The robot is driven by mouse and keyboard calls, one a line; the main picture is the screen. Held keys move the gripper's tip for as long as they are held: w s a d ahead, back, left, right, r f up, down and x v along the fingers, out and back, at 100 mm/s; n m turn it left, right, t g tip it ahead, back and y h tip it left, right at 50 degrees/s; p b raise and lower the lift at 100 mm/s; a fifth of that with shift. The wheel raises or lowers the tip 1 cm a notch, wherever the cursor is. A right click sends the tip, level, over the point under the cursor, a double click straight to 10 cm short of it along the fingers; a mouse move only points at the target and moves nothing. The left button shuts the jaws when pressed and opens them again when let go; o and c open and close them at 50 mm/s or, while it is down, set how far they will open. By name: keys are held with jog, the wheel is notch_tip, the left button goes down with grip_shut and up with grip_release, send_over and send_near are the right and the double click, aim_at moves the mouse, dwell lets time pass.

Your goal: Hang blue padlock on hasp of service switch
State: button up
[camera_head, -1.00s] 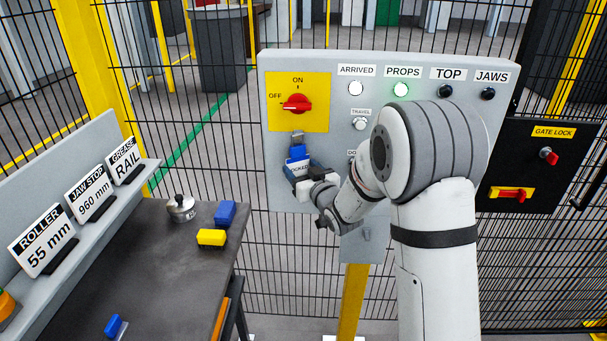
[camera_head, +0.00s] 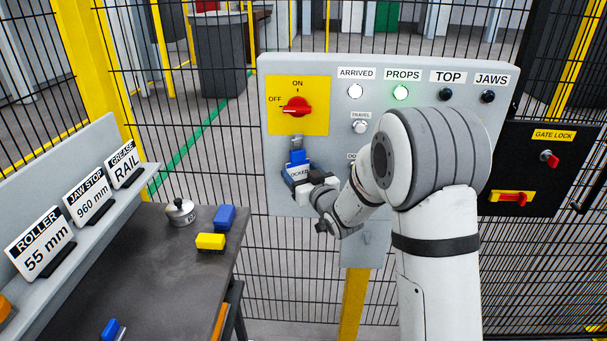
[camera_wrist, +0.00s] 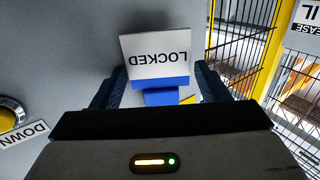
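The service switch (camera_head: 297,106) is a red knob on a yellow plate, marked ON and OFF. Its small metal hasp (camera_head: 297,141) is just below the plate. The blue padlock (camera_head: 298,157) is at the hasp with its white LOCKED label level; whether the shackle passes through the hasp is too small to tell. My gripper (camera_head: 302,176) is just below, its dark fingers on either side of the padlock. In the wrist view the padlock (camera_wrist: 160,83) and its label appear upside down between the spread fingers (camera_wrist: 158,82), with a narrow gap at the right.
A dark bench (camera_head: 150,270) at left holds a yellow padlock (camera_head: 211,242), another blue padlock (camera_head: 225,216) and a round metal weight (camera_head: 180,211). The grey panel (camera_head: 390,70) carries lamps and buttons. Wire fence stands behind; the gate lock box (camera_head: 535,165) is right.

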jog(key=o, duration=0.4)
jog(key=shift+r, duration=0.1)
jog(key=shift+c, duration=0.2)
jog(key=s+d+m+g+h+b, duration=0.35)
jog(key=s+d+g+h, duration=0.35)
jog(key=s+d, duration=1.05)
jog(key=s+f+m+g+h+p, duration=0.1)
jog(key=s+g, duration=0.4)
jog(key=s, duration=1.6)
jog(key=shift+d+f+m+g, duration=0.2)
jog(key=shift+f+m+g, duration=0.2)
jog(key=shift+f+m, duration=0.15)
